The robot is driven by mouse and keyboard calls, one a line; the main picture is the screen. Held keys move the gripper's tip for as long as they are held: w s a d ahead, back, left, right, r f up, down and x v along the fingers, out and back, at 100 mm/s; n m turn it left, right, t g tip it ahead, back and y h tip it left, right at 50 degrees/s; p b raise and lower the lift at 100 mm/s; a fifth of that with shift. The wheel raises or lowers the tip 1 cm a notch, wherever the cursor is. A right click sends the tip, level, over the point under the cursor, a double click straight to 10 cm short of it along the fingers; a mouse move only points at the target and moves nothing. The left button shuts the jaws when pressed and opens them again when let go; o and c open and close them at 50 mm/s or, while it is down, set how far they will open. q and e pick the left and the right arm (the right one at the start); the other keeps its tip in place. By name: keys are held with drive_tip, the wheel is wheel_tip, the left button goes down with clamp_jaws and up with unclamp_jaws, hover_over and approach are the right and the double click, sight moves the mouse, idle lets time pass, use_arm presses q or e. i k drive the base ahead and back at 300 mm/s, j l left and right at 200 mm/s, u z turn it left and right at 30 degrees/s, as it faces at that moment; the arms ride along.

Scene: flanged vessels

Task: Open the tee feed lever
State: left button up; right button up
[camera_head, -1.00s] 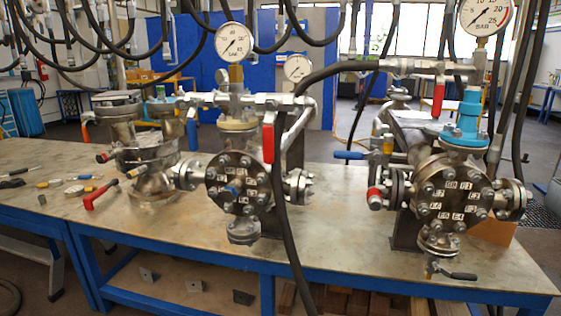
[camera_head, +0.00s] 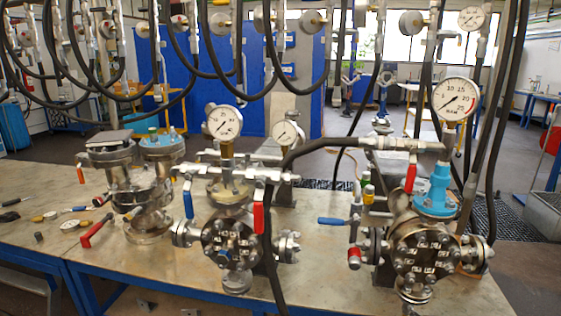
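Several small levers show in the head view, and I cannot tell which one is the tee feed lever. On the middle flanged vessel (camera_head: 229,243), a red lever (camera_head: 258,219) and a blue lever (camera_head: 188,205) hang down from the pipework on top. Neither of my grippers is in view.
A steel-topped bench (camera_head: 170,272) carries the vessels; loose tools lie at its left. A left vessel (camera_head: 125,170) has a red handle (camera_head: 97,231) beside it. Black hoses hang in front, one (camera_head: 268,240) crossing beside the middle vessel. Pressure gauges (camera_head: 455,98) stand above.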

sight(409, 183)
drive_tip(key=i+j+z, duration=0.1)
drive_tip(key=z, duration=0.95)
